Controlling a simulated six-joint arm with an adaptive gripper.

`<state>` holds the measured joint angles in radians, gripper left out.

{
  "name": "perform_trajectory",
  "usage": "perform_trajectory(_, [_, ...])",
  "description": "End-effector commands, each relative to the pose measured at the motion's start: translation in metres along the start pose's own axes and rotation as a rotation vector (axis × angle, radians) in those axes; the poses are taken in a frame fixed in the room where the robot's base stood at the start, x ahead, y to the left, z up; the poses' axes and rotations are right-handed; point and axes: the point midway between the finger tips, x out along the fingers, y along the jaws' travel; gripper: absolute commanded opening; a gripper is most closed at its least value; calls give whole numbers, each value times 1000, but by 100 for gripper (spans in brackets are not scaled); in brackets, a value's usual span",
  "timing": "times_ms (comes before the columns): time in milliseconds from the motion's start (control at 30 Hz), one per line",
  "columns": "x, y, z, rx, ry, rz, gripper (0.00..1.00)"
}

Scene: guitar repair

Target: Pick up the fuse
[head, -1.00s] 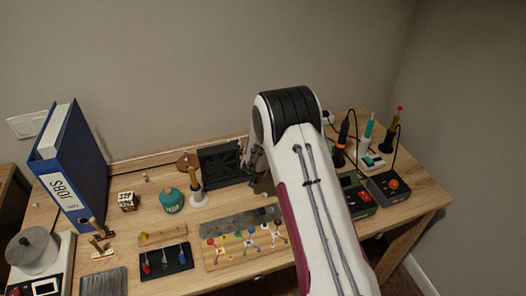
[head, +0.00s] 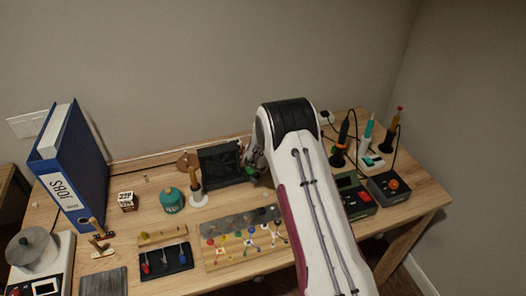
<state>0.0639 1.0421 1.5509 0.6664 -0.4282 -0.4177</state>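I cannot make out the fuse for certain in the head view. My gripper (head: 251,174) shows only in part, as a small dark shape at the left side of my white arm. It is just right of a black open case or rack (head: 221,165) at the back of the wooden bench (head: 130,219). My arm hides most of the gripper and the bench behind it. Whether the fingers are apart or hold anything cannot be seen.
A blue binder (head: 74,165), a teal jar (head: 172,200) and a wooden board with coloured pieces (head: 221,256) stand left of my arm. Soldering irons in stands (head: 340,145) and boxy devices (head: 388,188) stand right. Bare wood lies around the small printed cube (head: 127,201).

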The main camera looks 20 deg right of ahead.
Motion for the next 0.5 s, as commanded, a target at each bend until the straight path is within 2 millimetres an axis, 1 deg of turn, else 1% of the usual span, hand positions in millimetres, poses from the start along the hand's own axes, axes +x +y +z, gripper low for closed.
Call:
perform_trajectory(200, [8, 0, 0, 1, 1, 0, 15])
perform_trajectory(500, [8, 0, 0, 1, 1, 0, 15])
